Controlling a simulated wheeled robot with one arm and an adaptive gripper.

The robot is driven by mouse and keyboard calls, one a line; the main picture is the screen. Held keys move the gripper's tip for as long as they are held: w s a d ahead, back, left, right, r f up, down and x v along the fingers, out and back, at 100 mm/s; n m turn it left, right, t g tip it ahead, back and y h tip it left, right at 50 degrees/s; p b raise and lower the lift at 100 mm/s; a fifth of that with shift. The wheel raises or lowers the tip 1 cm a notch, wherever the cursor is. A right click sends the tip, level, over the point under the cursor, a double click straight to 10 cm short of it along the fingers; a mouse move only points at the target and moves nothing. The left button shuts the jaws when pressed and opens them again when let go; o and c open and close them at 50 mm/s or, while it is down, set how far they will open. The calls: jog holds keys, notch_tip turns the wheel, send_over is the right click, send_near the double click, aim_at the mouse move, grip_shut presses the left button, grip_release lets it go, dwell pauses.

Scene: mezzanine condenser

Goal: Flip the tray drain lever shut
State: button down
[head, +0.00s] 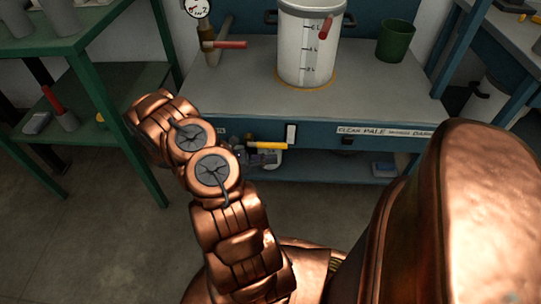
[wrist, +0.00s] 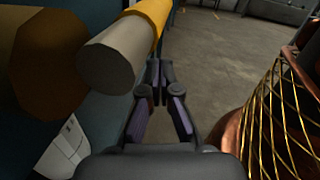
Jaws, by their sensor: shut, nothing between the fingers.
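A lever with a yellow sleeve (head: 268,146), apparently the tray drain lever, sticks out level below the front edge of the bench. In the wrist view the yellow sleeve (wrist: 151,14) and a thick grey section (wrist: 115,55) run along the upper left of my gripper. My gripper (wrist: 158,72) is shut and empty, its fingertips just right of the lever. I cannot tell whether they touch it. In the head view my gripper (head: 264,159) shows dark just under the yellow sleeve, and my arm hides part of the fitting around it.
The bench (head: 350,95) carries a white graduated bucket (head: 306,50), a green cup (head: 395,40) and a red-handled valve (head: 230,45). A green shelf (head: 110,100) stands left. A brown cylinder (wrist: 45,62) is close left in the wrist view. The floor (head: 80,230) is clear.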

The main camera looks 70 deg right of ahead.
jog(key=w+a+f+p, duration=0.1)
jog(key=w+a+f, duration=0.2)
jog(key=w+f, duration=0.3)
jog(key=shift+w+a+f+p, duration=0.2)
jog(key=shift+a+f+p, duration=0.1)
jog(key=shift+f, duration=1)
jog(key=w+a+r+m+t+y+p, duration=0.15)
jog(key=a+r+p, duration=0.3)
jog(key=r, duration=0.75)
jog(key=w+a+r+m+t+y+p, duration=0.1)
jog(key=w+a+r+m+t+p, duration=0.3)
jog(key=r, duration=0.8)
jog(key=a+r+g+y+p, duration=0.15)
jog(key=r+p, duration=0.35)
jog(key=r, duration=0.8)
jog(key=s+a+r+t+y+p, duration=0.1)
jog(key=s+a+r+t+p, duration=0.1)
jog(key=a+r+p, duration=0.3)
jog(key=s+a+r+t+y+p, duration=0.1)
jog(key=s+a+r+t+p, duration=0.2)
jog(key=a+r, duration=1)
jog(key=s+a+r+t+y+p, duration=0.1)
jog(key=s+a+r+t+p, duration=0.2)
jog(key=a+r+t+p, duration=0.3)
jog(key=shift+a+r+m+p, duration=0.45)
jog(key=shift+a+r+p, duration=1)
jog(key=shift+p, duration=0.15)
